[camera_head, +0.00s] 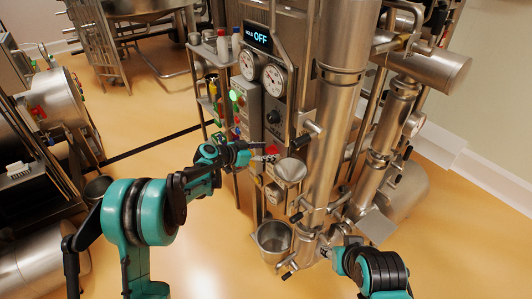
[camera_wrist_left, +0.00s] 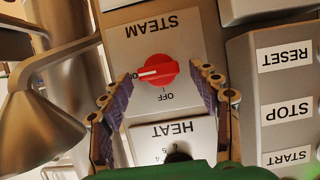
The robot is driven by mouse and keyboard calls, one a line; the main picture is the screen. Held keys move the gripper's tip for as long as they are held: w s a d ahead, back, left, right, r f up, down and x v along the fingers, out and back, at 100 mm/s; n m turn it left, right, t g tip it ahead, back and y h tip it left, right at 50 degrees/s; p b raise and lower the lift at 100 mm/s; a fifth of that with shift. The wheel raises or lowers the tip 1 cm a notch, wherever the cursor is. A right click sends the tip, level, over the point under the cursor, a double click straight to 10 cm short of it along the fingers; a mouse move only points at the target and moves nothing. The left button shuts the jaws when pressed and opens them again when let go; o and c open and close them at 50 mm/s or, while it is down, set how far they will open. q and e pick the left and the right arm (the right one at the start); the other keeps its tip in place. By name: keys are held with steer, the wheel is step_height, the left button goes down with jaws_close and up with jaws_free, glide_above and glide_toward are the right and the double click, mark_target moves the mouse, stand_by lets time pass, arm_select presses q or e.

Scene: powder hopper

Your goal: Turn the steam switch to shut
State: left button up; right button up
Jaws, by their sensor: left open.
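In the left wrist view the steam switch is a red round knob (camera_wrist_left: 157,70) on a grey panel, under an upside-down STEAM label (camera_wrist_left: 156,24). Its white pointer line points to the picture's left, while the OFF mark (camera_wrist_left: 167,97) is below the knob. My left gripper (camera_wrist_left: 167,84) is open, its two purple-padded fingers on either side of the knob with gaps visible. In the head view the left gripper (camera_head: 264,153) is in front of the machine's control column. My right gripper (camera_head: 331,256) is low at the right, its fingers too unclear to judge.
A HEAT dial (camera_wrist_left: 178,157) is just below the steam plate. START, STOP and RESET labels (camera_wrist_left: 286,112) are on a box at the right. A metal cone (camera_wrist_left: 40,125) is at the left. In the head view a metal bucket (camera_head: 272,238) stands below, and a display (camera_head: 257,38) reads OFF.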

arm_select(q)
steer(key=c, duration=1.2)
steer(key=shift+o, duration=0.2)
steer(key=n, duration=0.1)
steer(key=n+g+h, duration=0.1)
steer(key=n, duration=0.1)
steer(key=shift+w+a+g, duration=0.2)
steer(key=shift+w+g, duration=0.05)
steer(key=shift+g, duration=0.05)
steer(key=n, duration=0.1)
steer(key=n+h, duration=0.1)
steer(key=n+g+h, duration=0.1)
steer(key=shift+w+a+f+b, duration=0.15)
steer(key=shift+f+b, duration=0.1)
steer(key=shift+b, duration=0.15)
steer(key=n+h+b, duration=0.1)
steer(key=n, duration=0.1)
steer(key=n+g+h, duration=0.1)
steer(key=n, duration=0.1)
steer(key=shift+w+a+f+b, duration=0.1)
steer(key=shift+w+f+b, duration=0.05)
steer(key=shift+f+b, duration=0.2)
steer(key=n+h, duration=0.1)
steer(key=n, duration=0.1)
steer(key=n+h+b, duration=0.1)
steer(key=n, duration=0.1)
steer(key=shift+f+n+b, duration=0.2)
steer(key=shift+n+b, duration=0.1)
